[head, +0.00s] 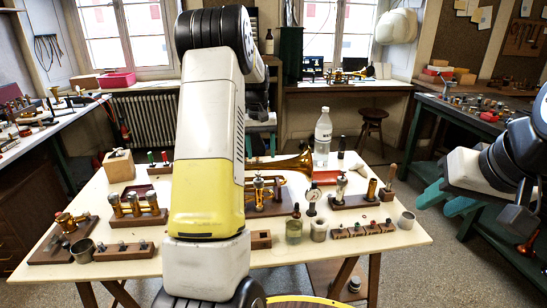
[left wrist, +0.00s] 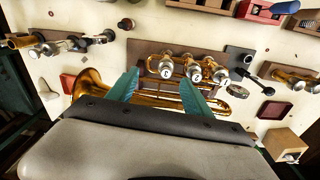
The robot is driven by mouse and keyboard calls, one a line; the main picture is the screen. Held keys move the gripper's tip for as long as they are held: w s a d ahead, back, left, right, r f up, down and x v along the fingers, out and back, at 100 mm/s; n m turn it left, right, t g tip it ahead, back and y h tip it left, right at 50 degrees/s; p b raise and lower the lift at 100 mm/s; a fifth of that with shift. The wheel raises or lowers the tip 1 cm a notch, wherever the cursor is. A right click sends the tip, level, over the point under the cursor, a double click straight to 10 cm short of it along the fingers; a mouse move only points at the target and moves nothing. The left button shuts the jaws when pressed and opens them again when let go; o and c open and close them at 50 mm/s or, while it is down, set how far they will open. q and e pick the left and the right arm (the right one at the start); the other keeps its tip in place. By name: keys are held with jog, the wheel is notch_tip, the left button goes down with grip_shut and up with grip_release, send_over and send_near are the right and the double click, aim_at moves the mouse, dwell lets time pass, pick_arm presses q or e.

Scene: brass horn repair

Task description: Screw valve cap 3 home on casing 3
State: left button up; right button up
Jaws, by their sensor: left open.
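The brass trumpet lies on the table, its bell (head: 298,162) to the right in the head view, partly hidden by my left arm. In the left wrist view its bell (left wrist: 88,82) is at left. Several silver-topped valve casings (left wrist: 193,73) stand in a row on a brown block there. Small number marks show on them, too small to read surely. I cannot tell which top is valve cap 3 or how it is seated. My left gripper (left wrist: 158,78) is open, its teal fingers either side of the nearest casings. My right gripper (head: 432,205) looks open and empty, right of the table.
On the table (head: 395,238) stand a water bottle (head: 323,137), a glass dropper bottle (head: 294,228), a metal cup (head: 82,250) and a slotted wooden rack (head: 362,230). Other valve parts on wooden blocks (head: 133,206) crowd the left.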

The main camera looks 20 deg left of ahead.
pick_arm(q)
send_over(259, 172)
jog(key=shift+g, duration=0.4)
notch_tip(259, 172, down, 5)
jog(key=shift+a+r, duration=0.1)
jog(key=shift+a, duration=0.05)
jog(key=shift+w+f, duration=0.1)
jog(key=shift+f, duration=3.9)
jog(key=shift+c, duration=0.2)
grip_shut()
jog(key=m, duration=0.3)
jog(key=shift+m, duration=0.9)
